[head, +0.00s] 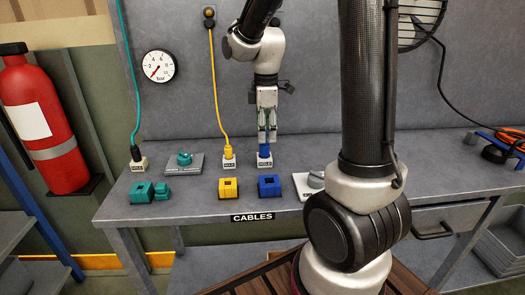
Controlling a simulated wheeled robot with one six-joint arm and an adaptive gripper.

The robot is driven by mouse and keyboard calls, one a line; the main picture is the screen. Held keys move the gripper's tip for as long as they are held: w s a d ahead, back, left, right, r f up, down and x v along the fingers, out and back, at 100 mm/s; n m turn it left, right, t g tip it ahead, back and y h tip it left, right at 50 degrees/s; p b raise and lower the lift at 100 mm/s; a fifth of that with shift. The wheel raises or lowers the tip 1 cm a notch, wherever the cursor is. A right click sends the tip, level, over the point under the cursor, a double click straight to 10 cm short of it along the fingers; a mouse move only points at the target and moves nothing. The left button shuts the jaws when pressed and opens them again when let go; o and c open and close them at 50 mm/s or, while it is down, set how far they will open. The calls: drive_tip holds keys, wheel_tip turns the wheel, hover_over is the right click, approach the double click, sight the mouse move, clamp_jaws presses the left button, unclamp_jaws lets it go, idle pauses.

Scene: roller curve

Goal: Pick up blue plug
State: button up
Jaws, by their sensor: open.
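The blue plug (264,151) stands upright on a small white labelled block on the bench. My gripper (267,138) points straight down right above it, with its open fingers close to the plug's top. Whether the fingers touch the plug or straddle part of it, I cannot tell. A blue block with a dark square opening (269,187) sits in front of the plug, nearer the bench's front edge.
To the left are a yellow plug (228,151) with its cable and a yellow block (229,189). My arm hides some bench.

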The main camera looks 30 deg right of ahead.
sight(264, 148)
drive_tip(key=f, duration=0.6)
drive_tip(key=shift+s+a+f, duration=0.1)
drive_tip(key=shift+a, duration=0.15)
drive_tip(key=c, duration=1.1)
